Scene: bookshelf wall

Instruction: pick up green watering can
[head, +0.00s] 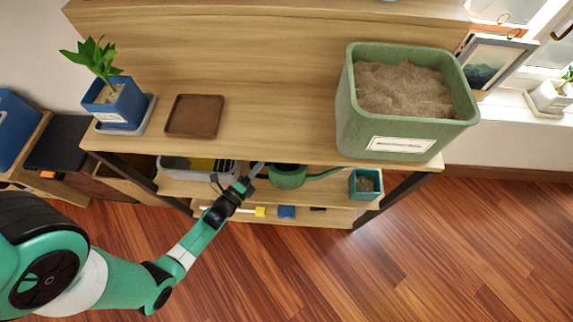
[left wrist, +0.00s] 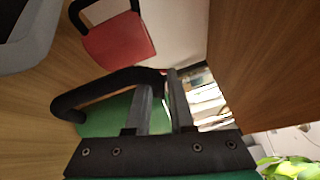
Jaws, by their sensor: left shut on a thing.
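The green watering can (head: 288,177) is on the upper shelf below the tabletop, its spout pointing right. In the left wrist view, its green body (left wrist: 108,118) shows under a black curved handle (left wrist: 105,88). My left gripper (head: 252,172) reaches in from the left at the can's handle side. In the left wrist view my left gripper (left wrist: 163,88) is shut on the black handle near its end. The far side of the can is hidden. My right gripper is not in view.
The tabletop (head: 270,70) overhangs the shelf closely. A teal square pot (head: 366,183) stands right of the can; a grey bin (head: 185,168) is at left. A red object (left wrist: 118,40) with a black handle is near the can. Open floor (head: 480,240) lies in front.

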